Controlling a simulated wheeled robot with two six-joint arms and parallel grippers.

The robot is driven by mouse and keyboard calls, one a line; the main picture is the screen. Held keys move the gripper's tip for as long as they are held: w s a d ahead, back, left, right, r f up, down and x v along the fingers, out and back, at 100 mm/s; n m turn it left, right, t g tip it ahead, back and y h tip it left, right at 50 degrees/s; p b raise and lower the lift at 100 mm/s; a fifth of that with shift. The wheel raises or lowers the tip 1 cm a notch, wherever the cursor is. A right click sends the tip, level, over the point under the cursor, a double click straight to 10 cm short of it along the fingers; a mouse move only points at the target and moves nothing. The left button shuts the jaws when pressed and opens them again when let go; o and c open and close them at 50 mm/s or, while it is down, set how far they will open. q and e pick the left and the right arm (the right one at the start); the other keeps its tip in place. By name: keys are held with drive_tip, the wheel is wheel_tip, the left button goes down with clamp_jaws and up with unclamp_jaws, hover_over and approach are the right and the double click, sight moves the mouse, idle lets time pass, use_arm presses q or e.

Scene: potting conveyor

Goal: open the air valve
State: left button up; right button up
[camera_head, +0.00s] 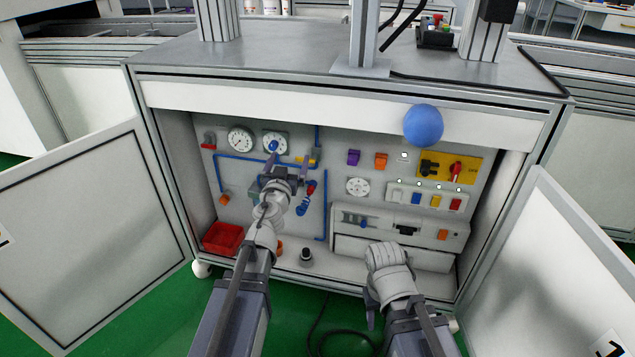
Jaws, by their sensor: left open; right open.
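Inside the open cabinet, blue air pipes (325,205) run along the back panel. A small red and blue fitting (304,205) sits beside them. A brass-coloured fitting (315,157) is on the upper pipe, and a red piece (208,141) is at the far upper left. I cannot tell for certain which is the air valve. My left gripper (286,168) is open before the panel, below the gauges and left of the red and blue fitting; no held thing shows between its fingers. My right gripper (370,308) is low at the cabinet front, open, mostly hidden by my wrist.
Two white gauges (240,139) are at the upper left. A red bin (223,238) stands on the cabinet floor. Open doors (85,230) flank the cabinet. A blue ball (423,125) shows before the upper edge.

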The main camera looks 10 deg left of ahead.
use_arm(q)
drive_tip(key=f, duration=0.1)
drive_tip(key=d+f+h+b, duration=0.1)
drive_tip(key=d+f+m+h+b, duration=0.1)
drive_tip(key=f, duration=0.1)
drive_tip(key=shift+w, duration=0.25)
use_arm(e)
drive_tip(key=f, duration=0.2)
drive_tip(key=d+f, duration=0.1)
drive_tip(key=f, duration=0.1)
drive_tip(key=shift+s, duration=0.1)
use_arm(q)
drive_tip(key=shift+w+d, duration=0.1)
drive_tip(key=w, duration=0.7)
drive_tip(key=shift+w+d, duration=0.15)
drive_tip(key=shift+w, duration=0.2)
drive_tip(key=c, duration=1.2)
drive_tip(key=shift+c, duration=0.2)
